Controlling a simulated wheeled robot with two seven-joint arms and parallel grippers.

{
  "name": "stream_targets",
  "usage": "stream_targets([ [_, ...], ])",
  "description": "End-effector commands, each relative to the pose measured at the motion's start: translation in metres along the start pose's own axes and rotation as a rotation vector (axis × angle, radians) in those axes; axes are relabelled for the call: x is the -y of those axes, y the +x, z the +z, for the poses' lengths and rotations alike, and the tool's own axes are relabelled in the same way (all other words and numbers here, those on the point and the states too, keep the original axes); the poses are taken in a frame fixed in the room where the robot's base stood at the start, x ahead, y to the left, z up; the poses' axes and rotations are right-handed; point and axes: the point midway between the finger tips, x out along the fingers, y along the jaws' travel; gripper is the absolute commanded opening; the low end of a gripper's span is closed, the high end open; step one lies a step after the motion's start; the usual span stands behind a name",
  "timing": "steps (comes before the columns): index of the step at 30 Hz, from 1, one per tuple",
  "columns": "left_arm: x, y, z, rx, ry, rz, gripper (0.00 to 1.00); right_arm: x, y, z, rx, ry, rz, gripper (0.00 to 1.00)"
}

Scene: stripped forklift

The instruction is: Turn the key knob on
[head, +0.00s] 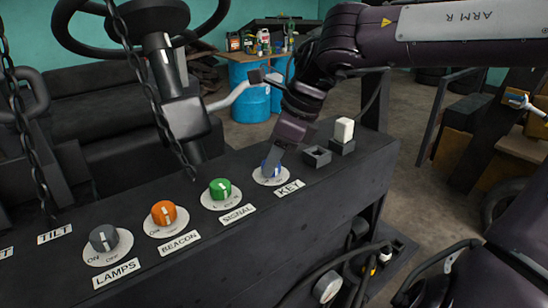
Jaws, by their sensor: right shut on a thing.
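My right gripper (274,160) reaches down from the upper right and is shut on the key knob. The fingers hide much of the knob, and I cannot tell which way it points. My left gripper is not in view.
A green signal knob (220,188), an orange beacon knob (164,212) and a grey lamps knob (103,238) stand to the left. A white rocker switch (344,130) is just right. The steering wheel (150,20) and a hanging chain (150,90) are at upper left.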

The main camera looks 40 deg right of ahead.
Motion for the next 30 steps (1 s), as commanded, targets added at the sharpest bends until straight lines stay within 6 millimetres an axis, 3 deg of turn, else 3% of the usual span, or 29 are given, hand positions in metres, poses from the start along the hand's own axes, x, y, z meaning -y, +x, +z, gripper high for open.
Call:
stream_targets([
  [15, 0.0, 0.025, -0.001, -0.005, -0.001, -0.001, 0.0, -0.003, 0.002, 0.0, 0.002, 0.393, -0.164, 0.11],
  [30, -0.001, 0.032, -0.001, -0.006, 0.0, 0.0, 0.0, -0.004, 0.001, 0.002, 0.0, 0.774, -0.323, 0.11],
])
